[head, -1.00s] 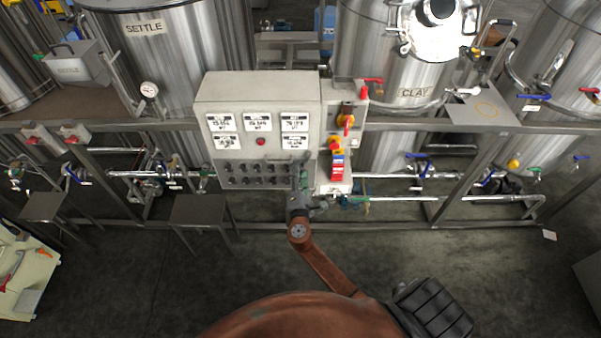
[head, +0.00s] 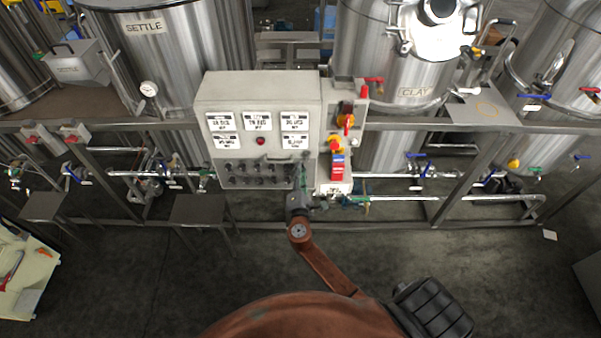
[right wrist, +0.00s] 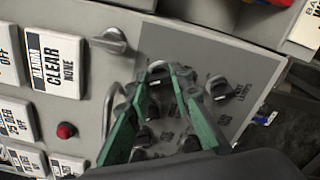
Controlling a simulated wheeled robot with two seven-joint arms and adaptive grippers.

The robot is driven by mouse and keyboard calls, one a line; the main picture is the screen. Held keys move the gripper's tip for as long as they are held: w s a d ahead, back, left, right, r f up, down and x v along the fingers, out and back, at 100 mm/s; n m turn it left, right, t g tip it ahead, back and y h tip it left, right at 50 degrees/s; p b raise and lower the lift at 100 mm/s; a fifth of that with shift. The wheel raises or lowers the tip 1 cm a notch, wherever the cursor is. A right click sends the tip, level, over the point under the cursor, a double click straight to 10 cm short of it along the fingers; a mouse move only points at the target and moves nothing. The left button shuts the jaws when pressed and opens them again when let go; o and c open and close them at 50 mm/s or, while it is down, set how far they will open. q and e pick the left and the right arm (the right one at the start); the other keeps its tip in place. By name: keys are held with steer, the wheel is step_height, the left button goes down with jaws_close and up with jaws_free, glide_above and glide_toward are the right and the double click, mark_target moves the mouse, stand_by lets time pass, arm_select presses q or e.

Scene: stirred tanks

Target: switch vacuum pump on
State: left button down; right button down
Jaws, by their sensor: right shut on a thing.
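The grey control cabinet (head: 258,90) stands in the middle of the head view. Its lower panel carries rows of dark selector knobs (head: 243,168). My right gripper (head: 303,172) is at the right end of this panel. In the right wrist view its green fingers (right wrist: 163,75) reach to the panel and are closed on a selector knob, which they largely hide. Other knobs show beside them, one at the upper left (right wrist: 113,40) and one at the right (right wrist: 218,87). I cannot read which knob is the vacuum pump's. My left gripper is not in view.
A metal bar handle (right wrist: 108,110) stands out from the panel near my fingers. A red button (right wrist: 66,130) and display plates lie at the left. A side box with a red-yellow switch (head: 346,115) adjoins the cabinet. Steel tanks (head: 185,60) stand behind; the floor in front is open.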

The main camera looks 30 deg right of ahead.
steer(key=shift+f+m+b, duration=0.1)
steer(key=shift+m+b, duration=5.7)
steer(key=shift+b, duration=0.25)
steer(key=c, duration=1.7)
jaws_free()
